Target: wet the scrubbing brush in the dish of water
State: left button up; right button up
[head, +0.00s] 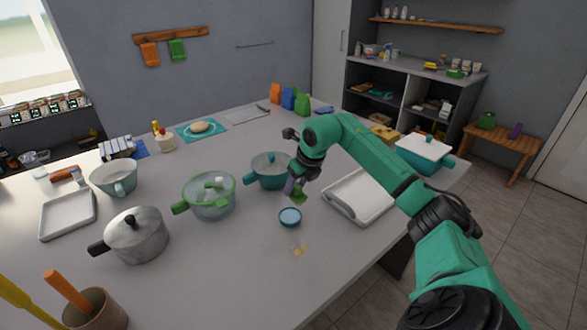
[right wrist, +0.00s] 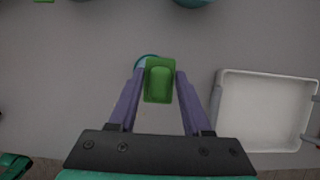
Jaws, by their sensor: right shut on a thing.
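My right gripper (head: 296,190) is shut on a small green scrubbing brush (head: 300,197). In the right wrist view the brush (right wrist: 159,80) sits between the two purple fingers (right wrist: 160,92). The small round teal dish (head: 290,217) with bluish water stands on the table just below and in front of the brush in the head view. In the right wrist view only the dish's rim (right wrist: 141,61) shows, mostly hidden behind the brush. The brush appears to be above the table, apart from the dish.
A teal pot (head: 268,172) stands behind the dish, and a green-rimmed glass pot (head: 208,196) is to its left. A white tray (head: 340,205) lies to the right. Yellowish spots (head: 299,250) mark the table in front.

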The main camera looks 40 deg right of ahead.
aim_at(291, 201)
jog(key=a+f+b, duration=0.1)
jog(key=w+a+f+b, duration=0.1)
jog(key=f, duration=0.1)
jog(key=shift+w+a+b, duration=0.15)
jog(key=shift+a+b, duration=0.1)
jog(key=shift+b, duration=0.05)
jog(key=shift+s+d+f+b, duration=0.1)
jog(key=shift+d+f+b, duration=0.1)
jog(key=shift+f+b, duration=0.35)
jog(key=shift+s+d+f+b, duration=0.1)
jog(key=shift+d+f+b, duration=0.1)
jog(key=shift+f+b, duration=0.3)
jog(key=shift+d+f, duration=0.2)
jog(key=shift+f, duration=0.3)
jog(key=shift+a+r, duration=0.1)
jog(key=shift+a, duration=0.15)
pick_arm(q)
jog(key=f, duration=0.1)
jog(key=w+a+f, duration=0.1)
jog(key=f, duration=0.3)
jog(key=shift+w+a+f, duration=0.2)
jog(key=shift+a, duration=0.2)
pick_arm(e)
jog(key=shift+d, duration=0.1)
pick_arm(q)
jog(key=shift+a+f, duration=0.1)
jog(key=shift+a, duration=0.15)
